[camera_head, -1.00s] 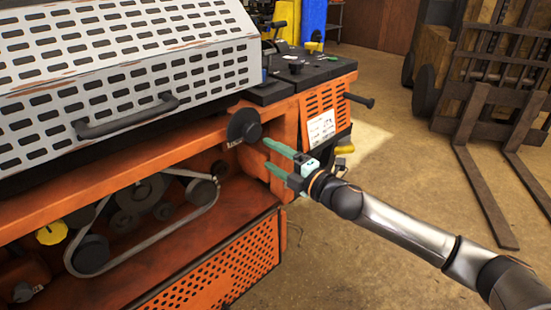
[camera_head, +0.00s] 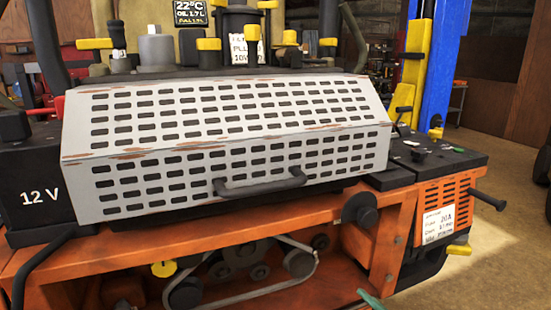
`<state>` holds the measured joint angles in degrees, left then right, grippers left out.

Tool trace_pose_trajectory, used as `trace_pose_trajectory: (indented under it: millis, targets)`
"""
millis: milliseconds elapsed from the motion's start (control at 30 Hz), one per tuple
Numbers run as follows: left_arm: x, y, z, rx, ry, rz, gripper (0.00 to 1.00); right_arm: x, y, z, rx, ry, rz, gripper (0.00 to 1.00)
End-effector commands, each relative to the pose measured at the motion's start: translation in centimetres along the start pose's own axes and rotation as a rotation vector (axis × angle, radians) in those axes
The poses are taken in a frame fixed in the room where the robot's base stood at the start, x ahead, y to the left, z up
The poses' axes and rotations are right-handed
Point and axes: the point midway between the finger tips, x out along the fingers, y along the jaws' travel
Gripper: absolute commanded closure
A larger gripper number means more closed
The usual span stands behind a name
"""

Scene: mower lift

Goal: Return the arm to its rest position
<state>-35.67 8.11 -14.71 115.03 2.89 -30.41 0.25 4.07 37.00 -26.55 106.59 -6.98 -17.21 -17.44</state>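Only a green fingertip of my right gripper (camera_head: 370,299) shows, at the bottom edge below the machine's black round knob (camera_head: 366,217). The rest of that gripper and its arm are out of the picture, so its opening is hidden. Nothing is seen held. My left gripper is not in view. The orange machine (camera_head: 240,245) fills the middle, with a white slotted cover (camera_head: 235,130) that lies shut and has a dark handle (camera_head: 259,182).
A black 12 V battery box (camera_head: 35,195) stands at the left. Yellow-topped parts (camera_head: 209,45) rise behind the cover. A blue post (camera_head: 437,65) stands at the right rear. A black rod (camera_head: 487,200) sticks out at the right. Open floor (camera_head: 495,260) lies on the right.

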Motion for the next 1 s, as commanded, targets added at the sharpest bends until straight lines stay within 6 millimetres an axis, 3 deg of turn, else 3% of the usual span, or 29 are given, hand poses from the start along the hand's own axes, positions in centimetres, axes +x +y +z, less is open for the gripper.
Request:
trace_pose_trajectory:
  millis: [33, 200, 400, 567, 633, 1000]
  targets:
    - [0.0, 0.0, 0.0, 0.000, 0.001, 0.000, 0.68, -1.2, -3.8, -0.1, 0.140, -0.032, -0.047, 0.27]
    - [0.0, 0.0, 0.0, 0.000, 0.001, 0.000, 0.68, -5.6, -13.3, -0.3, 0.547, -0.175, -0.161, 0.27]
    - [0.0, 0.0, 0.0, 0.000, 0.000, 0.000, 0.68, -11.3, -20.9, -0.7, 0.910, -0.361, -0.240, 0.27]
    - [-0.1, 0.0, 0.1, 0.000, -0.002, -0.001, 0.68, -15.8, -25.5, -1.2, 1.146, -0.512, -0.272, 0.27]
    - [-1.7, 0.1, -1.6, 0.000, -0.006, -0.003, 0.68, -16.3, -23.2, -1.9, 1.141, -0.513, -0.261, 0.27]
    - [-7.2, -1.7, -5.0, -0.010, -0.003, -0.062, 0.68, -19.2, -17.5, -3.0, 1.132, -0.543, -0.214, 0.27]
